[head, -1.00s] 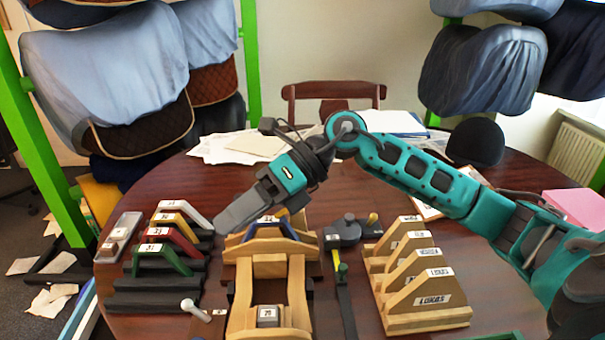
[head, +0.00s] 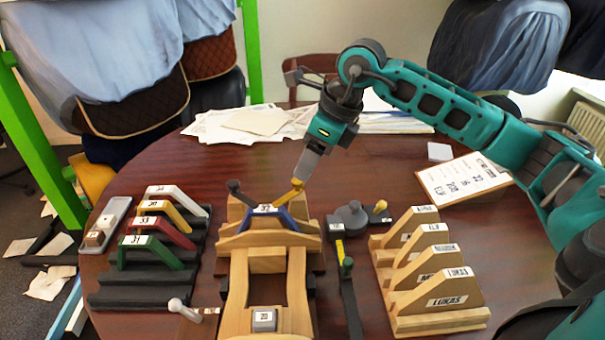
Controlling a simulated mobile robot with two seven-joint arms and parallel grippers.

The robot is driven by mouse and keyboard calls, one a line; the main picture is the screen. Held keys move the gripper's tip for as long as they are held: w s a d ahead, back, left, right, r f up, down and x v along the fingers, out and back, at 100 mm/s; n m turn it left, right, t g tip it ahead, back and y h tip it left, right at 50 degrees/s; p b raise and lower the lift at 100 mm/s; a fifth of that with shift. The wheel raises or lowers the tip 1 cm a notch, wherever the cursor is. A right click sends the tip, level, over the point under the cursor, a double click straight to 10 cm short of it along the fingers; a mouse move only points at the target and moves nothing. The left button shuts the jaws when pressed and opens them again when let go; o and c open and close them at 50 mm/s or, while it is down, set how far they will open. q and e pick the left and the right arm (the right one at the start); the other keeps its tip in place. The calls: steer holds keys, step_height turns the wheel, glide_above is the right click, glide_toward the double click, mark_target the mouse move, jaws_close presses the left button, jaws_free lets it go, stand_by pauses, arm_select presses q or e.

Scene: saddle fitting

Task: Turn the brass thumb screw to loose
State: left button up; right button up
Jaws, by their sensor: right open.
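The brass thumb screw (head: 288,195) is the yellow, slanted piece on the right side of the blue arch (head: 267,217) on the wooden saddle tree (head: 267,258). My right gripper (head: 302,178) points down at the screw's upper end, with its fingertips at or around the head. The fingers overlap the head, so I cannot tell whether they touch it. The gripper is open. A dark lever with a round knob (head: 234,187) stands on the left side of the arch. My left gripper is not in view.
Coloured arches (head: 165,228) stand on a dark rack at left. A grey tool with a yellow-tipped knob (head: 352,219) and a wooden rack of labelled arches (head: 432,297) stand at right. Papers (head: 240,125) lie at the back. Bare table (head: 230,165) shows behind the saddle tree.

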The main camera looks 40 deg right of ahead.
steer(key=shift+x, duration=2.1)
steer(key=shift+c, duration=0.3)
jaws_close()
